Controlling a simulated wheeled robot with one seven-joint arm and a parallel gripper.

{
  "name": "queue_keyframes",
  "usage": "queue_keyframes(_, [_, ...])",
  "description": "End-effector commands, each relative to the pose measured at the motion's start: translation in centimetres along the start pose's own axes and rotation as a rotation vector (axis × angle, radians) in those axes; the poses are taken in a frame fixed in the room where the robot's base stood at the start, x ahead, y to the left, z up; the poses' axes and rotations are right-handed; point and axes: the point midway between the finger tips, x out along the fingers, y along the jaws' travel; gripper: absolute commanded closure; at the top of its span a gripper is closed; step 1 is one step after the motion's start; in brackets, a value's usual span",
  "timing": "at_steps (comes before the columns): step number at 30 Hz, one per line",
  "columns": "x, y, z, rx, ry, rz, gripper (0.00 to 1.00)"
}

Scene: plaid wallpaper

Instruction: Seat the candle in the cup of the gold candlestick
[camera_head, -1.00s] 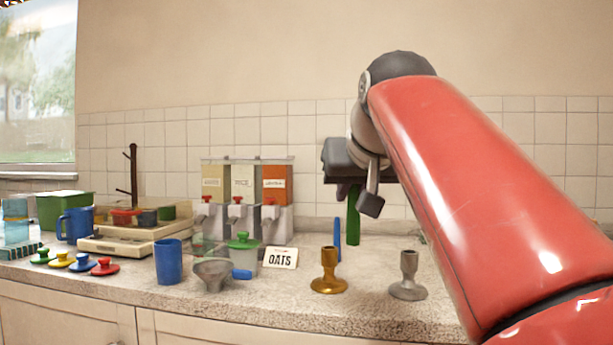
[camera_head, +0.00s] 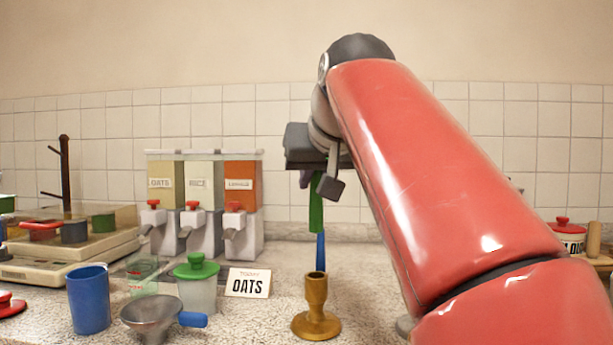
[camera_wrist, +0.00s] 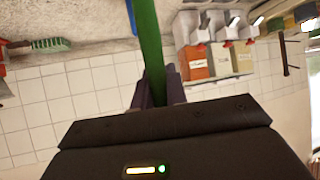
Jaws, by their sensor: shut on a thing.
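My gripper (camera_head: 313,180) is shut on a green candle (camera_head: 316,214), which hangs upright below it. In the wrist view the candle (camera_wrist: 149,40) runs up from between the fingers (camera_wrist: 158,92). The gold candlestick (camera_head: 316,312) stands upright on the counter. In the head view the candle is in line above its cup, with a clear gap between them; the difference in depth is hard to tell. The candlestick cannot be made out in the wrist view.
A blue stick-like thing (camera_head: 320,250) shows behind the candlestick. Left are an OATS card (camera_head: 248,283), green-lidded jar (camera_head: 196,290), funnel (camera_head: 152,316), blue cup (camera_head: 89,299) and dispensers (camera_head: 243,195).

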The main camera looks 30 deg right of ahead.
Motion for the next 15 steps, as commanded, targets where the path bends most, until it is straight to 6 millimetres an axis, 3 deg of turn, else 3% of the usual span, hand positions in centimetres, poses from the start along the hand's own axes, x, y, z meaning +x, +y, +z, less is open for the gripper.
queue_keyframes(6, [-0.2,0.0,0.2,0.003,0.001,0.004,1.00])
queue_keyframes(15, [1.2,0.0,2.3,0.002,-0.001,0.004,1.00])
